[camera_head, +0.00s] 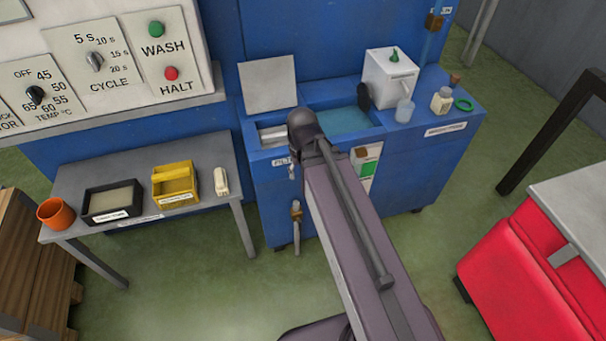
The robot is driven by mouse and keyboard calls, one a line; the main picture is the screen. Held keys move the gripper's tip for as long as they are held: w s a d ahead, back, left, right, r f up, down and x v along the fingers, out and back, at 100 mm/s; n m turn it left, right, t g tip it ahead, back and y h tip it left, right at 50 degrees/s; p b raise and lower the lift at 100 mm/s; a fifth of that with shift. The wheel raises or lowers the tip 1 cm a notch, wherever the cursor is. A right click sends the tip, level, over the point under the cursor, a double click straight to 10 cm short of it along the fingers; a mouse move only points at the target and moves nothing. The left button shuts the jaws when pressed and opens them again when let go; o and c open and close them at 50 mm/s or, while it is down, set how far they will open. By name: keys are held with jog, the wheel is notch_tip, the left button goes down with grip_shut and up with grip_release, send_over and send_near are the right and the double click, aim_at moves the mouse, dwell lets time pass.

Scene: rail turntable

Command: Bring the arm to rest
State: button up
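My arm reaches up from the bottom of the head view, as a long purple-grey link with a dark rounded joint at its upper end. That joint shows in front of the blue wash cabinet (400,172), over the front edge of its basin (345,120). My gripper is not in view, so I cannot tell whether it is open or holds anything.
A grey table (230,165) at left bears an orange cup (55,213), a black tray (87,211), a yellow basket (174,198) and a small white item (221,181). A red cabinet (520,270) stands at right. Green floor (180,290) lies clear between.

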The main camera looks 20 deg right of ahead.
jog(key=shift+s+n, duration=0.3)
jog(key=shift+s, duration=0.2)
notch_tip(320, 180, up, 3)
jog(key=p, duration=0.2)
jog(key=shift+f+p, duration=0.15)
jog(key=shift+p, duration=0.25)
dwell(1.0)
